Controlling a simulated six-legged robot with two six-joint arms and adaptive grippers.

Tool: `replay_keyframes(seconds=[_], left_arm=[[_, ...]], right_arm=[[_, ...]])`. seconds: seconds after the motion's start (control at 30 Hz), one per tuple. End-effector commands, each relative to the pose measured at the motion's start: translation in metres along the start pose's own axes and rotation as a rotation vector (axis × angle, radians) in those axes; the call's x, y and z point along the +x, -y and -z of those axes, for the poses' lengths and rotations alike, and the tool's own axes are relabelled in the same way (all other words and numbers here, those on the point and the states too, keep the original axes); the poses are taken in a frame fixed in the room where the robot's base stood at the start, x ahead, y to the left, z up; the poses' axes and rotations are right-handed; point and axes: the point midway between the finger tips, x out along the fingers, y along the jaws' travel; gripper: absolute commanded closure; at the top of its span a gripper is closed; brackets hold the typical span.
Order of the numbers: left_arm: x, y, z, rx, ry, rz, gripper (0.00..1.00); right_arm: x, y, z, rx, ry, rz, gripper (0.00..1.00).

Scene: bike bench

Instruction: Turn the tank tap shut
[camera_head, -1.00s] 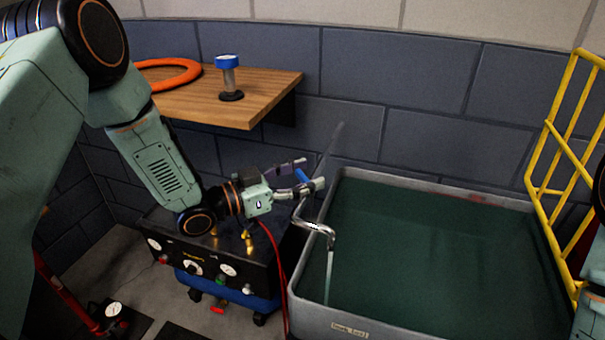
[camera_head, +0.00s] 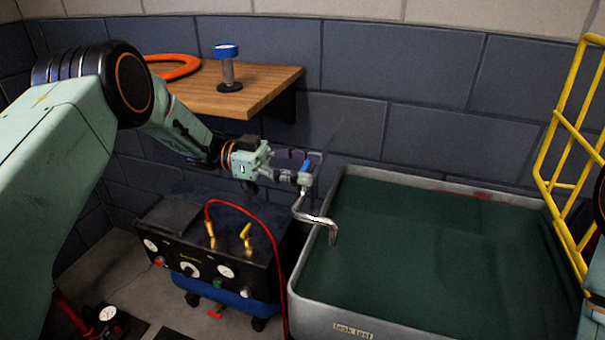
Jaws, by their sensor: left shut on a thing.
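The tank tap (camera_head: 318,219) has a bent silver spout over the left rim of the grey tank (camera_head: 440,182). Its small blue handle (camera_head: 306,166) sits at the top, beside the wall. No water stream shows below the spout. My left gripper (camera_head: 292,176) reaches in from the left and is shut on the tap handle; its fingertips partly hide the grip. My right gripper is out of view; only a bit of my right side shows at the right edge.
A black-topped unit (camera_head: 190,262) with gauges, brass fittings and a red hose (camera_head: 279,260) stands below my left arm. A wooden shelf (camera_head: 265,82) with an orange ring (camera_head: 180,68) and a blue-topped post (camera_head: 228,70) is above. A yellow rail (camera_head: 548,165) stands right.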

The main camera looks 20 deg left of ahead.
Motion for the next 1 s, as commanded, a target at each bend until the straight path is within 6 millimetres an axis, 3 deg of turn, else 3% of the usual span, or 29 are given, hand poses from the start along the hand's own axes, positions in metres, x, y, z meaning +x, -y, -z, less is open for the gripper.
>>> replay_keyframes(seconds=[0.67,0.7,1.0], left_arm=[[0.0021,-0.0014,-0.0019,-0.004,0.002,-0.066,0.74],[0.0021,-0.0014,-0.0019,-0.004,0.002,-0.066,0.42],[0.0011,-0.0008,-0.0009,-0.002,0.001,-0.063,0.19]], right_arm=[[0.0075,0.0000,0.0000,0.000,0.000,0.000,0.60],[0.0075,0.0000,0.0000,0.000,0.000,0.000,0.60],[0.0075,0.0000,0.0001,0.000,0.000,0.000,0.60]])
